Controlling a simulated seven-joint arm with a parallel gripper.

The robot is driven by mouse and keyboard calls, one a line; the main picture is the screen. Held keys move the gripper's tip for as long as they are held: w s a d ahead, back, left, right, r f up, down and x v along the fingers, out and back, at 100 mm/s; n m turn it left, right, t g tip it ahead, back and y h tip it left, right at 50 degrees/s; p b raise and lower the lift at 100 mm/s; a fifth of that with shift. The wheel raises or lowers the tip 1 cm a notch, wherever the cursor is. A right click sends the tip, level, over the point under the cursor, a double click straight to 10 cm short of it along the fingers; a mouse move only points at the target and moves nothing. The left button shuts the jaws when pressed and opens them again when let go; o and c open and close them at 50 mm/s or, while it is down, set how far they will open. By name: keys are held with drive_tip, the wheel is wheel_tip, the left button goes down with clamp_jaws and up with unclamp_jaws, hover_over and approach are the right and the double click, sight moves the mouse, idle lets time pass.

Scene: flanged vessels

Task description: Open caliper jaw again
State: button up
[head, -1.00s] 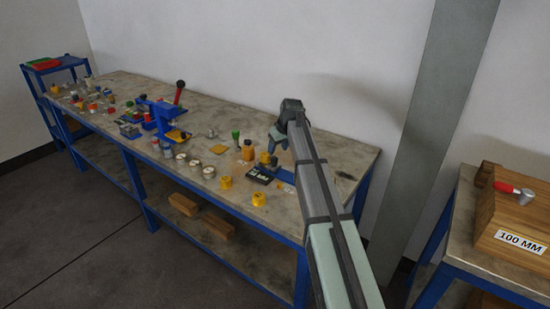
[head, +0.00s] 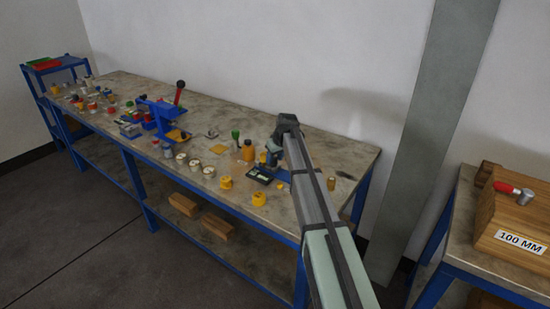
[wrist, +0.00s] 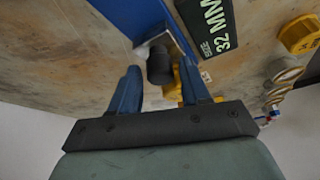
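The caliper fixture is a blue bar (wrist: 130,14) with a pale metal bracket and a black cylindrical knob (wrist: 159,66) at its end in the wrist view. A dark plate marked 32 MM (wrist: 207,25) lies beside it; this plate also shows in the head view (head: 259,174). My gripper (wrist: 158,68) has two blue fingers spread apart, with the knob between them in the picture. Gaps show at both sides of the knob, the right one narrow. I cannot tell how deep the knob sits between the fingers. In the head view my gripper is low over the fixture, partly hidden by my arm.
Yellow flanged parts (head: 258,198) stand at the bench's front edge; one also shows in the wrist view (wrist: 300,33). An orange bottle (head: 248,150) stands close left of my gripper. A blue press (head: 160,115) stands farther left.

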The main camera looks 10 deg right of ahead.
clamp_jaws()
idle(0.3)
drive_tip(key=s+d, duration=0.2)
drive_tip(key=shift+s+d, duration=0.35)
drive_tip(key=shift+s, duration=0.05)
drive_tip(key=shift+o, duration=1.2)
unclamp_jaws()
drive_tip(key=v, duration=1.3)
drive_tip(key=shift+s+r, duration=0.2)
drive_tip(key=shift+r, duration=0.15)
